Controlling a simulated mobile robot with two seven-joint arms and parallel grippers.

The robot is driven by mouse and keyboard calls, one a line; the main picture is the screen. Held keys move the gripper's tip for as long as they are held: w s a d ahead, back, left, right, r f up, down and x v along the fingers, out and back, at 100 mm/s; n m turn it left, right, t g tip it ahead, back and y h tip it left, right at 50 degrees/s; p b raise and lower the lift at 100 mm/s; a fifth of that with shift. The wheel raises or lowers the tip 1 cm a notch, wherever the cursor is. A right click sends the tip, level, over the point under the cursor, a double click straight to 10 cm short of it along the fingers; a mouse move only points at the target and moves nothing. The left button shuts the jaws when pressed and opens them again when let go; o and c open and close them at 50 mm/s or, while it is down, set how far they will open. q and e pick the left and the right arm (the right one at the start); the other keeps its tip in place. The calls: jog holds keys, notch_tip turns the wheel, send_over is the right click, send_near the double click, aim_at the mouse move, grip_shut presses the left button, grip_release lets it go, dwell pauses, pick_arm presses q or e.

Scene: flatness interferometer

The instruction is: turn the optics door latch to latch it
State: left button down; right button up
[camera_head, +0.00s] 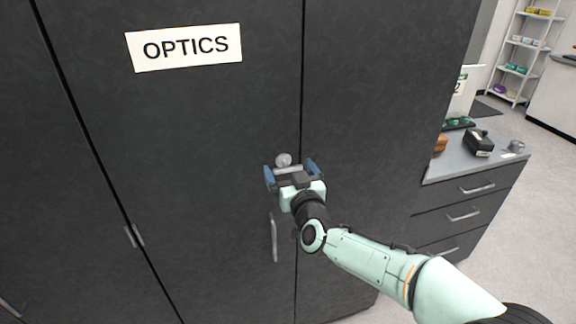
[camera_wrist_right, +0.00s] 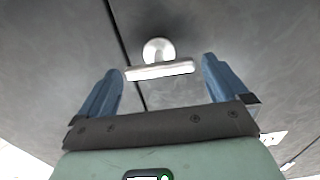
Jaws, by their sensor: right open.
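The optics door (camera_head: 215,120) is a dark cabinet door with a white OPTICS label (camera_head: 186,46). Its latch (camera_head: 284,160) has a round silver base and a bar-shaped handle. In the right wrist view the latch bar (camera_wrist_right: 160,70) lies nearly level below the round base (camera_wrist_right: 158,50). My right gripper (camera_head: 291,170) is open in front of the latch. Its two blue fingers (camera_wrist_right: 162,88) stand either side of the bar, with gaps at both ends. I see no contact. My left gripper is not in view.
A vertical door handle (camera_head: 274,237) is below the latch, close to my right wrist. A grey drawer unit (camera_head: 470,190) stands to the right with a black box (camera_head: 479,143) on top. White shelves (camera_head: 520,50) are far back right. Floor at right is open.

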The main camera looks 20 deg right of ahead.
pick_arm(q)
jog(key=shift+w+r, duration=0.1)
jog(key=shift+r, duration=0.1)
pick_arm(e)
jog(key=shift+w, duration=0.9)
jog(key=c, duration=0.9)
jog(key=shift+o, duration=0.2)
